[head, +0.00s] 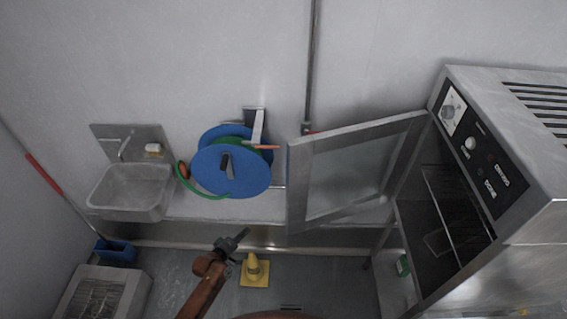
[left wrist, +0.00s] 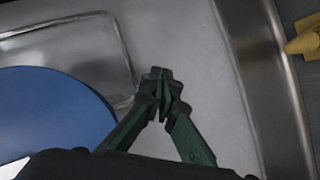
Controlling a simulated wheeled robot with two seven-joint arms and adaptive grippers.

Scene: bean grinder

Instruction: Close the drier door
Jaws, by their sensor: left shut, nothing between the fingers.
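The drier (head: 475,190) is a steel cabinet at the right of the head view, with a control panel on its front and racks inside. Its glazed, metal-framed door (head: 298,190) stands wide open, swung out to the left and hinged at the cabinet's left side. My left gripper (head: 240,237) is low in the middle, left of the door and apart from it. In the left wrist view, its fingers (left wrist: 160,85) are closed together and empty. The door does not show in the left wrist view. My right gripper is in neither view.
A blue hose reel (head: 230,172) hangs on the wall left of the door; its blue disc edge shows in the left wrist view (left wrist: 50,115). A sink (head: 130,192) is at far left. A yellow cone (head: 254,270) stands on the floor. Open floor lies between cone and drier.

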